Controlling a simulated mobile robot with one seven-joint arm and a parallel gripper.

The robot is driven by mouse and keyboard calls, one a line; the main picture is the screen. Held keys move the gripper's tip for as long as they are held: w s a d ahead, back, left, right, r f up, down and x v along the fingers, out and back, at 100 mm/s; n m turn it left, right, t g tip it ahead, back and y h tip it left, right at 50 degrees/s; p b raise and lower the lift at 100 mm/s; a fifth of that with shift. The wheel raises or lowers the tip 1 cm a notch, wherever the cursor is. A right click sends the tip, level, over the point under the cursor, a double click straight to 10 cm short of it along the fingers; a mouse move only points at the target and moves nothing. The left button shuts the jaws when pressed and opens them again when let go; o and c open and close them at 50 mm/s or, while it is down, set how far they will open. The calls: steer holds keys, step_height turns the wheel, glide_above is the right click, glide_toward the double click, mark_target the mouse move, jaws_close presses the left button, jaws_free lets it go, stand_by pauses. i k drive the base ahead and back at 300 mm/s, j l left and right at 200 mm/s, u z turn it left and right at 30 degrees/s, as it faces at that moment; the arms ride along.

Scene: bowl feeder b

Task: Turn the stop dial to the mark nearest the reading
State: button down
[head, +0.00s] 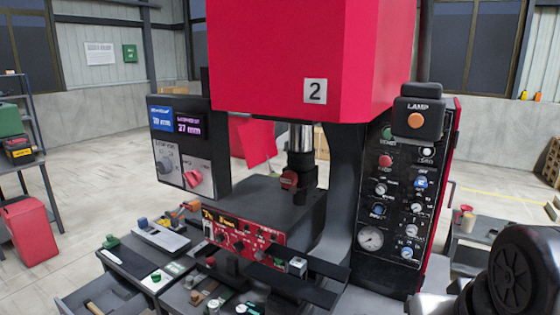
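A dark control box (184,148) hangs on the left of the red press. Its top has two small displays: a blue one (161,118) with blurred digits before "mm", and a dark one (189,127) that appears to read 27 mm. Below them, a light grey panel carries a grey round dial (166,165) under a small label that may read "STOP", and a red knob (193,178) to its right. The marks around both are too small to read, so I cannot tell where either points. My gripper is not in view; only a dark part of my arm shows at the lower right.
The red press (290,60) bears a "2" plate. A black panel (405,190) with several knobs, a gauge and a lamp box (420,112) stands right of it. A red-fronted unit (243,235) sits below the spindle. Cluttered trays (125,262) fill the lower left.

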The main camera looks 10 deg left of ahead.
mark_target(163, 166)
steer(key=u, duration=0.45)
steer(key=j+u, duration=0.15)
steer(key=u, duration=0.3)
steer(key=j+u, duration=0.1)
steer(key=u, duration=0.35)
steer(key=i+j+z, duration=0.15)
steer(key=z, duration=0.2)
steer(key=i+j+z, duration=0.1)
steer(key=j+z, duration=0.25)
steer(key=i+j+z, duration=0.15)
steer(key=z, duration=0.25)
steer(key=i+j+z, duration=0.1)
steer(key=j+z, duration=0.15)
steer(key=z, duration=0.15)
